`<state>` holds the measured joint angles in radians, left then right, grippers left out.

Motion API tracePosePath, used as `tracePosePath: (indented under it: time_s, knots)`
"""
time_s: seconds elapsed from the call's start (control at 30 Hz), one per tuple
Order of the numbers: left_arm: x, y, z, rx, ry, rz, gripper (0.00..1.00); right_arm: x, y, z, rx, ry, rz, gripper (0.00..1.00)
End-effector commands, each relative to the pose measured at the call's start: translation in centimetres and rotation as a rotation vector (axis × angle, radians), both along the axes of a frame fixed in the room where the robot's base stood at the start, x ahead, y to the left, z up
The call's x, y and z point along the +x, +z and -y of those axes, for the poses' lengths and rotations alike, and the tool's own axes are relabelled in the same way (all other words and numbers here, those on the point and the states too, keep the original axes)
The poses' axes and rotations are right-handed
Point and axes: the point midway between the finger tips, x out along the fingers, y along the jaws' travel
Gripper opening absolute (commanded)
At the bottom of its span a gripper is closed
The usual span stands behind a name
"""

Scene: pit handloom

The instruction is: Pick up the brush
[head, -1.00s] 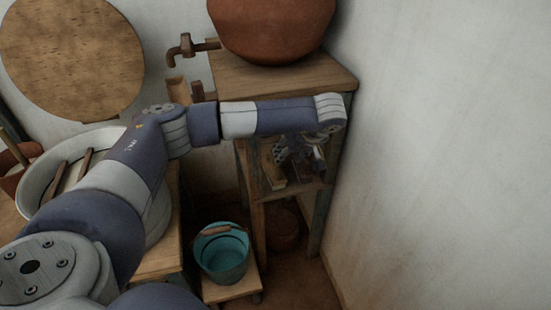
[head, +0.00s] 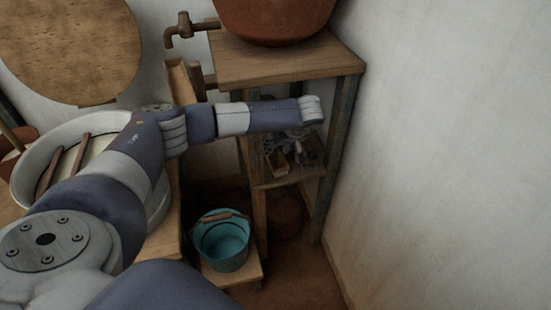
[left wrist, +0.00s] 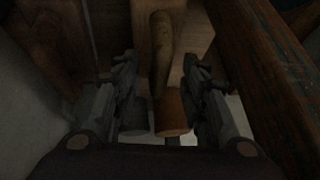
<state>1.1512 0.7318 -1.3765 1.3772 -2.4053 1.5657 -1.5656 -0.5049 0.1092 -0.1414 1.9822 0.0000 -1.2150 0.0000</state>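My left gripper (head: 288,150) points down at the middle shelf (head: 292,177) of the wooden stand, under its top board. In the left wrist view its two dark fingers (left wrist: 162,100) are apart and open. A long wooden piece (left wrist: 162,45), perhaps the brush handle, lies between and beyond them. A reddish-brown cylindrical piece (left wrist: 172,112) sits between the fingertips; I cannot tell whether it belongs to the brush or whether a finger touches it. In the head view, small wooden items (head: 278,161) on the shelf are partly hidden by the gripper. My right gripper is not in view.
The stand's top board (head: 270,60) and its posts (head: 337,150) hem in the arm. A clay pot (head: 275,20) stands on top. A teal bucket (head: 222,245) sits below on a low stool. A white basin (head: 30,165) is at left, a wall at right.

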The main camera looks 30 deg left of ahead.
Motion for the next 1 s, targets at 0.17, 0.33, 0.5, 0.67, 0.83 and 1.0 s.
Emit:
tracePosePath:
  time_s: [0.17,0.33,0.5,0.67,0.83,1.0]
  knots:
    - [0.1,-0.3,-0.2,0.0,-0.002,0.001,0.4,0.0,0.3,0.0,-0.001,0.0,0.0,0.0]
    - [0.1,-0.3,-0.2,0.0,-0.002,0.001,0.26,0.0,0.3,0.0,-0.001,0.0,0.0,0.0]
    - [0.1,-0.3,-0.2,0.0,-0.001,0.0,0.0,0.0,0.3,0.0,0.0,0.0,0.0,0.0]
    - [0.1,-0.3,-0.2,0.0,-0.001,0.001,0.0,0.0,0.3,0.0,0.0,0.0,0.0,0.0]
    - [0.2,-0.2,-0.2,0.0,-0.001,0.002,0.0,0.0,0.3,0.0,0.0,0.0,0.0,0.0]
    - [0.2,0.7,-0.1,-0.001,-0.002,0.003,0.0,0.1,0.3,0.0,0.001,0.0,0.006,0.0]
